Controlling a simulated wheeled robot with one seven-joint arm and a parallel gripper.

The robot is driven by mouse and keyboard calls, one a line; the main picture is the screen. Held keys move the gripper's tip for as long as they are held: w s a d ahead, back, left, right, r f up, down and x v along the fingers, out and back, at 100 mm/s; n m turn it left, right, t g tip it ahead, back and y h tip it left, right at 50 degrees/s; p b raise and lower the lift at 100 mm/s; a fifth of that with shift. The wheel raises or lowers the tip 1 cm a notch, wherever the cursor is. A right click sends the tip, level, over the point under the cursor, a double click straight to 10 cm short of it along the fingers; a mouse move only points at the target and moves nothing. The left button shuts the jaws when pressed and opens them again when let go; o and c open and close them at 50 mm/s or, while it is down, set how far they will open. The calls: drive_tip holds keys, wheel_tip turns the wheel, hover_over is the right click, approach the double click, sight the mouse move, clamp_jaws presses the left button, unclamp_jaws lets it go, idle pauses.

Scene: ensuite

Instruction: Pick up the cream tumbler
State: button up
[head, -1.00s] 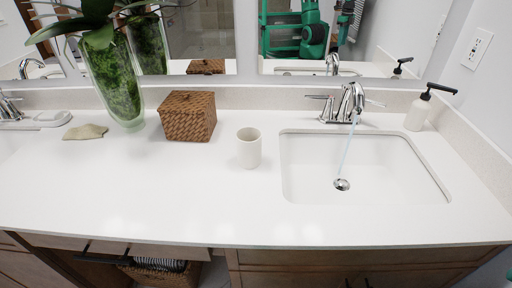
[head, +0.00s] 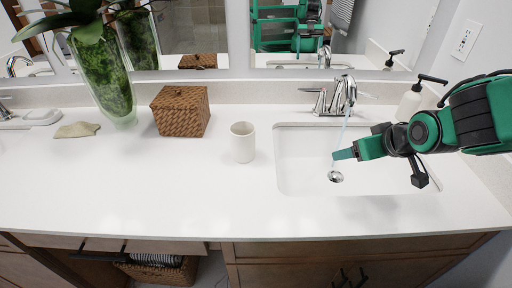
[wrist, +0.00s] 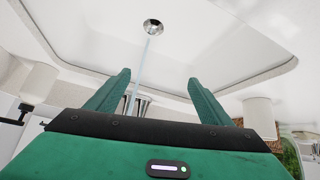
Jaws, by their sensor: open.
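The cream tumbler (head: 242,142) stands upright on the white counter, just left of the sink, with its open top up. It also shows at the right in the wrist view (wrist: 259,116). My gripper (head: 345,154) is over the sink, to the right of the tumbler and apart from it, with its fingers toward the left. In the wrist view its two green fingers (wrist: 159,80) are spread, with no object held between them.
Water runs from the faucet (head: 345,92) into the sink (head: 300,178), close to my fingers. A woven basket (head: 180,111) and a green-filled vase (head: 104,75) stand left of the tumbler. A soap dispenser (head: 410,102) stands behind my arm. The counter before the tumbler is clear.

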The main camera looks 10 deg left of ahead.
drive_tip(key=a+n+y, duration=0.3)
drive_tip(key=a+y, duration=0.1)
drive_tip(key=a, duration=1)
drive_tip(key=n+y, duration=0.2)
drive_tip(key=y, duration=0.2)
approach(237, 133)
drive_tip(key=a, duration=0.1)
drive_tip(key=w+a+f, duration=0.1)
drive_tip(key=a, duration=0.1)
drive_tip(key=shift+w+a+f+t, duration=0.15)
drive_tip(key=shift+w+f+t, duration=0.1)
drive_tip(key=shift+w+t, duration=0.1)
drive_tip(key=shift+x, duration=3.3)
drive_tip(key=shift+f, duration=0.15)
drive_tip(key=c, duration=1.3)
